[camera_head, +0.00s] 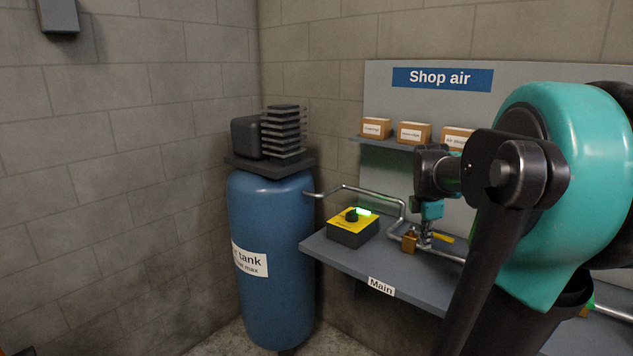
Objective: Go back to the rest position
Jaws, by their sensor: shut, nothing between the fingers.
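My arm, teal and black, fills the right side of the head view. My gripper (426,236) is small in the picture and points down from the dark wrist, below a small teal part. It is shut and empty. Its tips appear right at the pipe on the shelf, between a brass padlock (409,242) and a yellow valve handle (443,237). I cannot tell whether they touch the pipe or valve. My upper arm hides the right part of the bench.
A grey shelf marked Main (340,258) carries a yellow-topped box (353,226) with a lit green display and black knob. A metal pipe (372,190) runs from the blue tank (270,250). Cartons (413,132) sit on an upper ledge of the Shop air panel (385,85).

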